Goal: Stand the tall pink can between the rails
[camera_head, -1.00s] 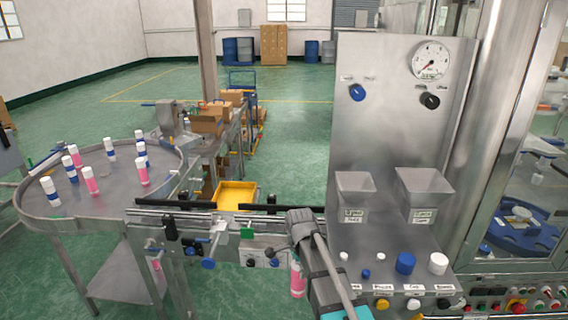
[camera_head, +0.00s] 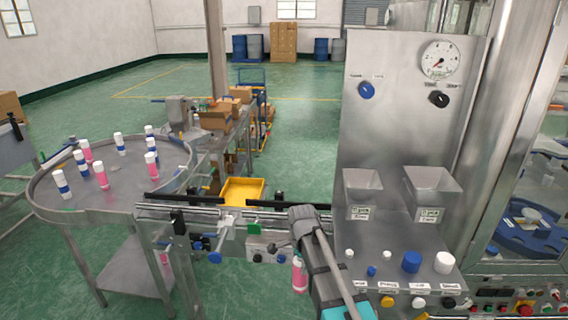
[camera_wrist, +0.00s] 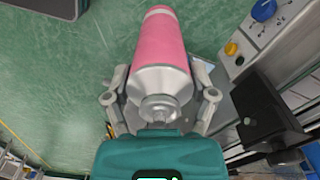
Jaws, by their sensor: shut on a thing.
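The tall pink can (camera_wrist: 160,45) has a silver shoulder and a metal neck. In the wrist view it lies between the two fingers of my gripper (camera_wrist: 160,98), which are shut on it. In the head view the pink can (camera_head: 299,273) hangs in front of the conveyor, below the level of the rails (camera_head: 232,209). My arm covers part of it there, and my gripper's fingers are hidden in the head view. The can is apart from the rails.
A round steel table (camera_head: 125,207) at left carries several pink and blue-banded cans. A yellow tray (camera_head: 243,190) sits behind the rails. A steel panel (camera_head: 400,120) with two hoppers and loose caps stands at right. Knobs and clamps (camera_head: 215,257) project from the conveyor front.

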